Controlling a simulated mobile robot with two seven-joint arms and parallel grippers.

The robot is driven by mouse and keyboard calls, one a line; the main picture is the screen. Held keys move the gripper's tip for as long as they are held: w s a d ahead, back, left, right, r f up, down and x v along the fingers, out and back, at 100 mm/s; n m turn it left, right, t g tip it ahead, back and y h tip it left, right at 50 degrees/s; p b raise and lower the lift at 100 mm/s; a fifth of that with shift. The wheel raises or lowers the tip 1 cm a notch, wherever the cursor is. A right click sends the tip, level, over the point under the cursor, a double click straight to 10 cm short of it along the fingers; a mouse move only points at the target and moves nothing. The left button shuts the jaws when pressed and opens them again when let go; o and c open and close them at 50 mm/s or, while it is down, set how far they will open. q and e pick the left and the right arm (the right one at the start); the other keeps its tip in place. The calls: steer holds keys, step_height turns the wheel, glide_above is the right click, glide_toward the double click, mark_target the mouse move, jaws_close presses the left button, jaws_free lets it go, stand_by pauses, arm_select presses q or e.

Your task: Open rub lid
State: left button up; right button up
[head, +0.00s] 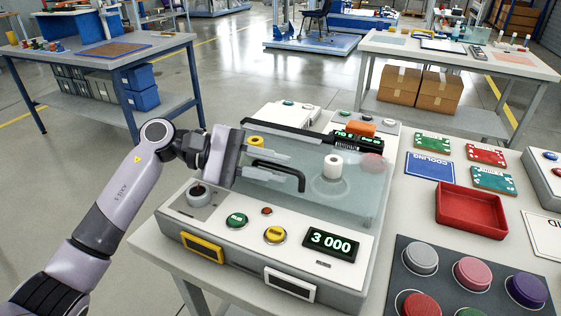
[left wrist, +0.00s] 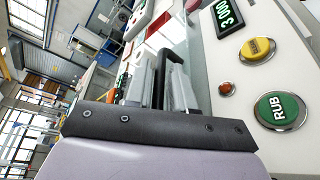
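The rub machine's clear lid (head: 345,200) lies flat over its chamber, down on the machine body (head: 335,278). A black bar handle (head: 278,163) stands on the lid. My left gripper (head: 295,169) is over the left part of the lid, its fingers spread apart and pointing right. The handle is between the two fingers with space beside it; in the left wrist view the dark handle (left wrist: 161,78) also shows between them. The green RUB button (head: 236,219) is on the front panel. A white cylinder (head: 333,166) shows in the lid area. My right gripper is not in view.
A red tray (head: 470,211), circuit boards (head: 487,154) and a panel of large coloured buttons (head: 440,285) are to the right.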

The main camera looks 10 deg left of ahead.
arm_select(q)
steer(key=shift+x, duration=0.8)
jaws_close()
steer(key=shift+w+r, duration=0.1)
